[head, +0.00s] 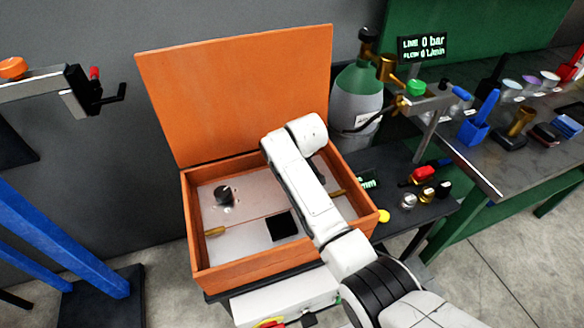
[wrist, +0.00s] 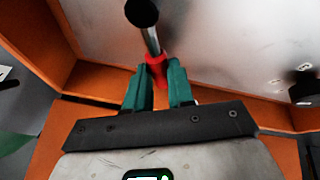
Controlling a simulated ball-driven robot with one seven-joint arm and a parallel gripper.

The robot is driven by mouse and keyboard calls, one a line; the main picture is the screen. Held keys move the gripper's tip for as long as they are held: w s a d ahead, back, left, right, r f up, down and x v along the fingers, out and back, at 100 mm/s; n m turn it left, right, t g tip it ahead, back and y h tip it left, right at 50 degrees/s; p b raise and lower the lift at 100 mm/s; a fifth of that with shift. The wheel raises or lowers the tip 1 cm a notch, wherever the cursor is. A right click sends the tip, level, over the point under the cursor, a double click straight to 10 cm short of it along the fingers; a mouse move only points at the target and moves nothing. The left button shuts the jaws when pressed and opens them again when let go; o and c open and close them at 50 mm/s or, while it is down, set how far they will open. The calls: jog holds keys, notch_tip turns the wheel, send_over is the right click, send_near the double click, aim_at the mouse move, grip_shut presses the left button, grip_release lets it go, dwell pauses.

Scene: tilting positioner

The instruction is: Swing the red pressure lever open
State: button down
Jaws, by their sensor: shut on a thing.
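The red pressure lever (wrist: 156,66) shows in the wrist view as a red grip on a short metal rod that runs up to a round black knob or hub (wrist: 141,12). My gripper (wrist: 160,78) has its two green fingers shut on the red grip, one on each side. In the head view my white arm reaches into the open orange box (head: 240,271) and hides the lever and most of my gripper.
The box's orange lid (head: 240,85) stands raised at the back. Inside are a black knob (head: 224,194) on the left and a black square (head: 282,226) near the middle. A dark cart (head: 440,208) with small parts and a gas cylinder (head: 358,90) stand to the right.

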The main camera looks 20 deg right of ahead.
jog(key=shift+w+d+m, duration=0.1)
jog(key=shift+m, duration=0.2)
jog(key=c, duration=1)
grip_release()
jog(key=shift+o, duration=0.2)
jog(key=v, duration=1)
jog(key=shift+r, duration=0.3)
